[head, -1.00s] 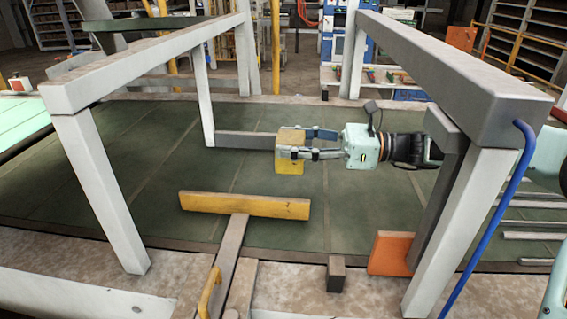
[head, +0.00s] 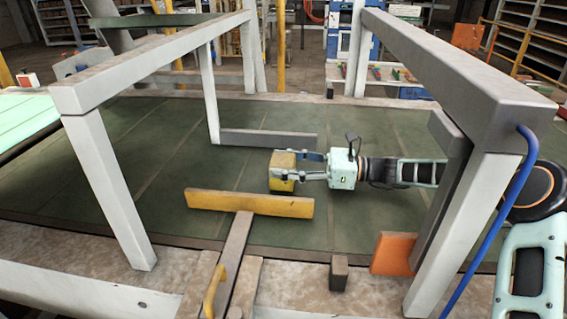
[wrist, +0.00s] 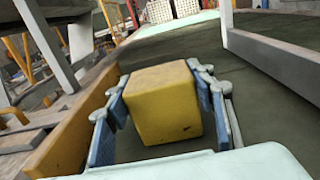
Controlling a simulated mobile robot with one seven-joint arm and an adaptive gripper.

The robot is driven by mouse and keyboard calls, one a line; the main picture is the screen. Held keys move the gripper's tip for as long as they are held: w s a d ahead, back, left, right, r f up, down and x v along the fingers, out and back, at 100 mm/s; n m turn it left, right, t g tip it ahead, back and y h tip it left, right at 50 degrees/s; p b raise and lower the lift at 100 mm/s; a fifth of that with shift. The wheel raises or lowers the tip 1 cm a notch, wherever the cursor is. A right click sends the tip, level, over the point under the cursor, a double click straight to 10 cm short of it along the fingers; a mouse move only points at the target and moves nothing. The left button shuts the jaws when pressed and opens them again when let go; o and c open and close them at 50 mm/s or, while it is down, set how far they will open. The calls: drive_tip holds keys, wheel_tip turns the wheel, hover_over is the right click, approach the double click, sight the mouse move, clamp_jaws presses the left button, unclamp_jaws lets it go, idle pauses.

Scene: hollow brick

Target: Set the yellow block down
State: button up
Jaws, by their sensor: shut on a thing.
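The yellow block (head: 283,172) is a worn cube held between the fingers of my gripper (head: 299,170). In the head view it is over the dark green surface, behind the long yellow bar and in front of the low grey beam. In the wrist view the block (wrist: 162,103) sits between the two blue-padded fingers of my gripper (wrist: 160,108), which touch its sides. It looks low, close to the green surface (head: 345,222). I cannot tell whether its underside touches that surface.
A yellow bar (head: 250,204) on a grey stem lies in front of the block. White frame posts (head: 108,190) and beams stand left and right. A low grey beam (head: 268,139) lies behind. An orange plate (head: 394,253) stands front right. Green surface to the left is clear.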

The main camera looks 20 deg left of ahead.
drive_tip(key=shift+f, duration=0.1)
drive_tip(key=o, duration=1.3)
drive_tip(key=b+v, duration=0.1)
drive_tip(key=v, duration=1.1)
drive_tip(key=shift+d, duration=0.15)
